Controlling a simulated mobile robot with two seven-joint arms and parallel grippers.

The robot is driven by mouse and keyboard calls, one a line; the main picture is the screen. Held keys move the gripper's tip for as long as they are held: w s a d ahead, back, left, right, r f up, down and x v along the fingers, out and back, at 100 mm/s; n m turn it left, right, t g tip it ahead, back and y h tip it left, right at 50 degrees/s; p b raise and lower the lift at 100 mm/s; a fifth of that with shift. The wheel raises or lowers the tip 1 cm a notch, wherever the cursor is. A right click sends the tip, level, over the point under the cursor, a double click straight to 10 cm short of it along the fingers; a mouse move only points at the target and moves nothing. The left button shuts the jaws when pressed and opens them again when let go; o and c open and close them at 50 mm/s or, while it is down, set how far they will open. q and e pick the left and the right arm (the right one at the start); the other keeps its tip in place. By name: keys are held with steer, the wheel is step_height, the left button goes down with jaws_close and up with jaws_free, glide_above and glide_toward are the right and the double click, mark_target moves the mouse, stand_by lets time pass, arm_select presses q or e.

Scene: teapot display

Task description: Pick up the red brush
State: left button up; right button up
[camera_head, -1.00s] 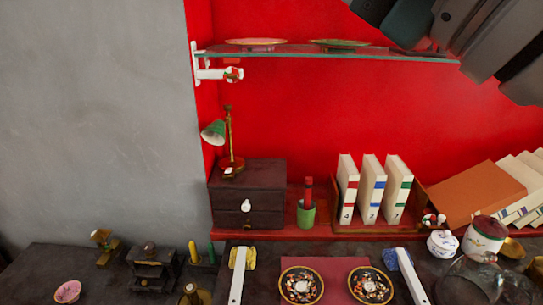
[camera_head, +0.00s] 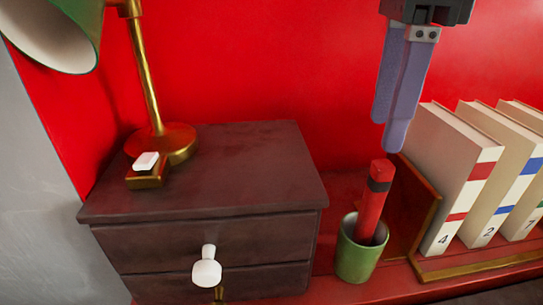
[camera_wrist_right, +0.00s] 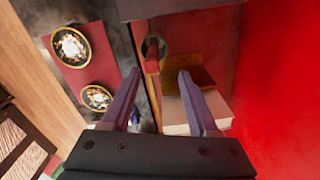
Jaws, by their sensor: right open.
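The red brush (camera_head: 374,202) has a dark band near its top. It stands, tilted a little, in the green cup (camera_head: 359,250), which hides its lower end. In the right wrist view the red brush (camera_wrist_right: 152,54) shows beyond the fingertips, with its cup (camera_wrist_right: 164,44) around it. My right gripper (camera_head: 388,130) is open and points down just above the top of the brush. Nothing shows between its fingers (camera_wrist_right: 160,74), and I see no contact. My left gripper is not in view.
A dark drawer chest (camera_head: 215,235) with a brass lamp (camera_head: 148,75) stands left of the cup. Upright books (camera_head: 450,180) in a brown rack (camera_head: 428,225) stand close on the right. The red wall (camera_head: 270,60) rises behind. Patterned plates (camera_wrist_right: 70,45) show in the wrist view.

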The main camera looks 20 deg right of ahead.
mark_target(376, 189)
steer(key=f, duration=0.2)
steer(key=s+f, duration=0.1)
steer(key=shift+f, duration=0.35)
step_height(376, 189, down, 6)
steer(key=shift+s+r+p, duration=0.15)
steer(key=shift+r+p, duration=0.05)
steer(key=shift+p, duration=0.45)
jaws_close()
